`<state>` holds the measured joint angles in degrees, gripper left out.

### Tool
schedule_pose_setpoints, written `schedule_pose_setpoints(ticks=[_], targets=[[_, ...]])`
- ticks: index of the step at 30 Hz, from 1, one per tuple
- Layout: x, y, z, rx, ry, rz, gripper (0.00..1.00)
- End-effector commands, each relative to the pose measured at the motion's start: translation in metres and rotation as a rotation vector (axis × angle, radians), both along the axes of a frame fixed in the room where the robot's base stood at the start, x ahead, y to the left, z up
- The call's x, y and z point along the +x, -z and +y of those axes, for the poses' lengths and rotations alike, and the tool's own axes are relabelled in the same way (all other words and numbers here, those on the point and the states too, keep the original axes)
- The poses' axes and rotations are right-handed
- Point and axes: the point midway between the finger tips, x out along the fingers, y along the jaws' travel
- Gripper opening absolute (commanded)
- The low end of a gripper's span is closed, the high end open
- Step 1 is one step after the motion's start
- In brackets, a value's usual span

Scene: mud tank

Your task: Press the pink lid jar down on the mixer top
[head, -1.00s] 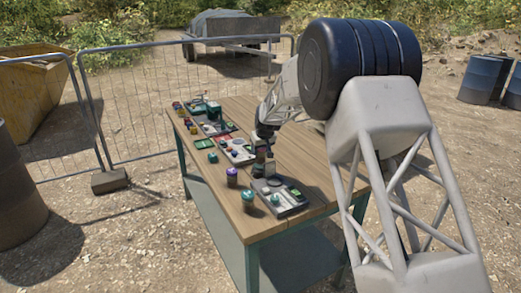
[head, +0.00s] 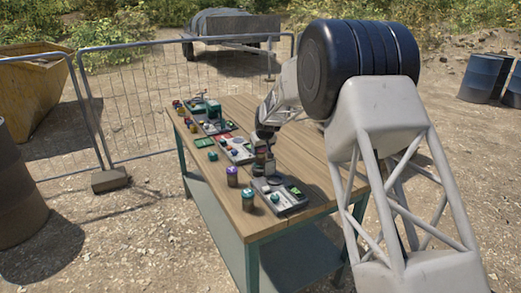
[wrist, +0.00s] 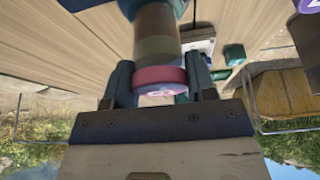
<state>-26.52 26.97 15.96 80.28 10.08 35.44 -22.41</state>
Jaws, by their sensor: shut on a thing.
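The jar with the pink lid (wrist: 160,78) is between my gripper's two fingers (wrist: 160,85) in the wrist view. The fingers are shut on it at the lid. Its banded brown body (wrist: 157,35) extends away from the gripper, with a teal part at the far end. In the head view my gripper (head: 264,148) points down over the bench, close behind the nearest grey device (head: 290,207), which has a dark round disc, a teal knob and a green display. I cannot tell whether this is the mixer, or whether the jar touches it.
A purple-lidded jar (head: 232,176) and a teal-lidded jar (head: 248,200) stand left of the nearest device. More grey devices (head: 237,151) and several small jars line the bench (head: 315,150) farther back. The bench's right side is clear. A mesh fence (head: 140,105) stands behind.

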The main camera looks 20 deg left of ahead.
Motion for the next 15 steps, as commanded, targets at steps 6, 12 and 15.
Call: schedule_pose_setpoints(ticks=[6, 12, 15], targets=[[0.0001, 0.0016, 0.0001, 0.0, 0.0, 0.0, 0.24], [0.0001, 0.0032, 0.0001, 0.0, 0.0, 0.0, 0.24], [0.0, 0.0041, 0.0, 0.0, 0.0, 0.0, 0.24]])
